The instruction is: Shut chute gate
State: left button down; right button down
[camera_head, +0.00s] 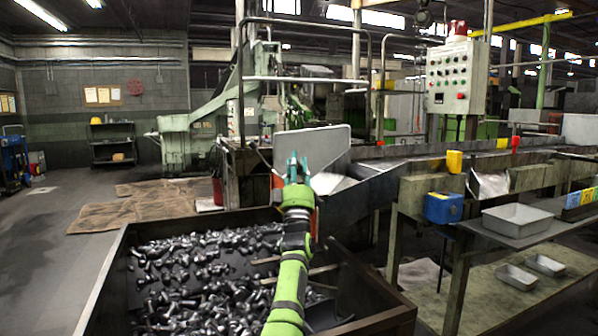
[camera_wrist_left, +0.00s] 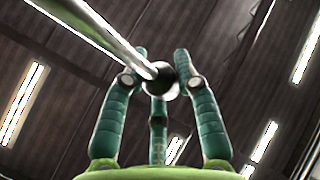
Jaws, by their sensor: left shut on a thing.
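The chute gate appears to be the grey plate (camera_head: 318,142) standing tilted at the mouth of the metal chute (camera_head: 358,198), above the bolt bin. My left gripper (camera_head: 296,168) is in front of the plate, with its teal fingers pointing up. In the left wrist view my left gripper (camera_wrist_left: 160,70) has its three fingers around a dark round knob (camera_wrist_left: 158,79) at the end of a shiny metal rod (camera_wrist_left: 112,38). The head view does not clearly show the knob, as the fingers and arm cover that spot. My right gripper is in neither view.
A large bin (camera_head: 110,275) full of dark bolts (camera_head: 200,280) lies below my left arm. A control panel (camera_head: 458,75) stands behind. Floor (camera_head: 60,240) at left is open.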

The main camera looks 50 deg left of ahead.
pick_arm(q)
jog(key=shift+s+a+f, duration=0.1)
jog(key=shift+a+f, duration=0.1)
jog(key=shift+f, duration=0.05)
jog(key=c, duration=1)
grip_release()
jog(key=shift+s+a+r, duration=0.1)
jog(key=shift+s+a, duration=0.05)
jog(key=shift+s, duration=0.1)
jog(key=shift+y, duration=0.3)
jog(key=shift+w, duration=0.1)
notch_tip(320, 180, up, 10)
jog(key=shift+r, duration=0.15)
